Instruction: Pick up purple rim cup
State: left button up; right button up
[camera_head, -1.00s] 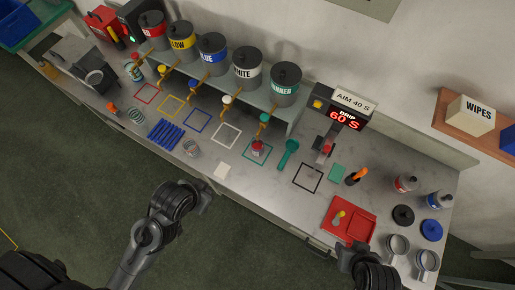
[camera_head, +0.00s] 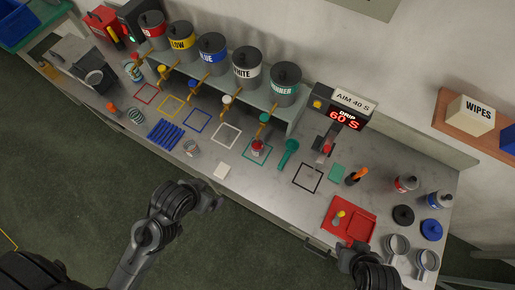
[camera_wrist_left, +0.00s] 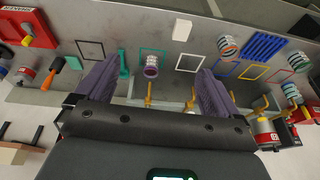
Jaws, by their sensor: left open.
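A small cup (camera_head: 257,148) stands inside the green square outline on the bench. In the left wrist view this cup (camera_wrist_left: 151,68) shows a purplish rim and lies between my fingers in the picture, some way beyond them. A second cup (camera_head: 191,148) with coloured bands stands beside the blue ribbed mat; it also shows in the left wrist view (camera_wrist_left: 228,45). My left gripper (camera_head: 217,196) is open and empty, in front of the bench edge, apart from both cups. My right gripper (camera_head: 346,252) is by the red tray; its jaws are too unclear to read.
Several labelled paint cans (camera_head: 213,55) with taps stand on a raised shelf behind. A white block (camera_head: 221,171) lies near the front edge. A green scoop (camera_head: 288,154), a black square outline (camera_head: 308,178) and a red tray (camera_head: 338,222) lie to the right.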

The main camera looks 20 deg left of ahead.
pick_arm(q)
jog(key=w+d+f+t+h+b, duration=0.1)
jog(key=w+d+f+t+b, duration=0.1)
jog(key=w+f+t+b, duration=0.8)
jog(key=b, duration=1.7)
send_near(254, 150)
jog(key=x, duration=0.2)
jog(key=shift+w+f+t+h+b, duration=0.4)
jog(key=shift+w+f, duration=0.05)
jog(key=shift+w, duration=0.2)
jog(key=x, duration=0.4)
jog(key=shift+w+b, duration=0.1)
jog(key=shift+b, duration=0.2)
jog(key=shift+w+f, duration=0.25)
jog(key=shift+w, duration=0.3)
jog(key=shift+b+x, duration=0.55)
jog(key=shift+x, duration=1.65)
jog(key=shift+f, duration=0.1)
